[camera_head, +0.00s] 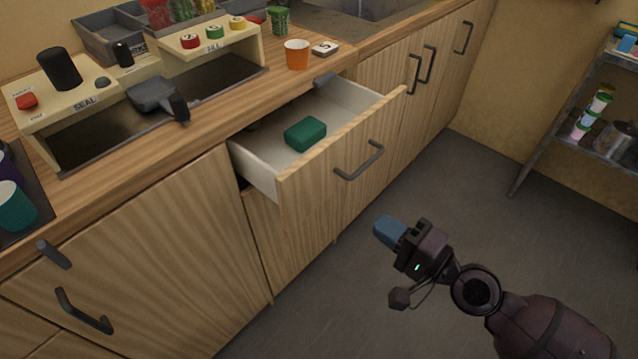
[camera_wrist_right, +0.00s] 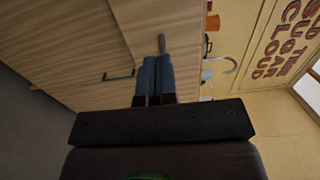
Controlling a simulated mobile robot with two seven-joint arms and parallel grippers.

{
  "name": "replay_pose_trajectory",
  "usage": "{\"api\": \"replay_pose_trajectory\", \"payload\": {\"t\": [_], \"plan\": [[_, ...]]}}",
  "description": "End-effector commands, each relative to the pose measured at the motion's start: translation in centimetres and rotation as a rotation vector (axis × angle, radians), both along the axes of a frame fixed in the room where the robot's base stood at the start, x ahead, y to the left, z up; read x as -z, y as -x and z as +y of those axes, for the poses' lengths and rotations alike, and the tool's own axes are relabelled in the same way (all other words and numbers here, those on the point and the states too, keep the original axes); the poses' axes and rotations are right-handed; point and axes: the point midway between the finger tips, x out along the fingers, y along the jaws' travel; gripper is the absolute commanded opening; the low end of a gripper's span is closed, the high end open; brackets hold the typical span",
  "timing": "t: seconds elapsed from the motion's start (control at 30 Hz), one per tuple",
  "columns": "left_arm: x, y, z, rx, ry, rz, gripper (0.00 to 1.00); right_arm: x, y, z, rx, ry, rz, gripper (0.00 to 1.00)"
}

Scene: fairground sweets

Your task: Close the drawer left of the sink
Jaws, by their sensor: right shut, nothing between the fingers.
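The drawer (camera_head: 335,162) left of the sink (camera_head: 352,12) is pulled well out from the wooden counter in the head view. Its dark handle (camera_head: 359,161) is on the front panel. A green block (camera_head: 305,134) lies inside it. My right gripper (camera_head: 388,231) is shut and empty, in front of the drawer and to the lower right of its handle, apart from it. In the right wrist view, its blue fingers (camera_wrist_right: 154,77) are together and point toward the wooden cabinet fronts. My left gripper is not in view.
A metal shelf (camera_head: 600,130) stands at the right. The floor (camera_head: 455,200) between shelf and cabinets is clear.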

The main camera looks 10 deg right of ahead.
Motion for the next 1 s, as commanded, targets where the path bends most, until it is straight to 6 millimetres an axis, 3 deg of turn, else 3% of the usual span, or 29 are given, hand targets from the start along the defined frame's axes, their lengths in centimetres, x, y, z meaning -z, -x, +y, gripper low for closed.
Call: {"api": "replay_pose_trajectory", "payload": {"t": [0.2, 0.7, 1.0], "plan": [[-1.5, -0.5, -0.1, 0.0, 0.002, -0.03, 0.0, -0.8, -2.0, 1.6, 0.001, -0.002, -0.012, 0.0], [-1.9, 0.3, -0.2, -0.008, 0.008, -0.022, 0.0, -0.3, -8.6, 6.7, 0.0, 0.001, -0.006, 0.0], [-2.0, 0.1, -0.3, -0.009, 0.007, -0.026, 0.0, -0.1, -10.5, 8.3, 0.0, 0.003, -0.002, 0.0]]}}
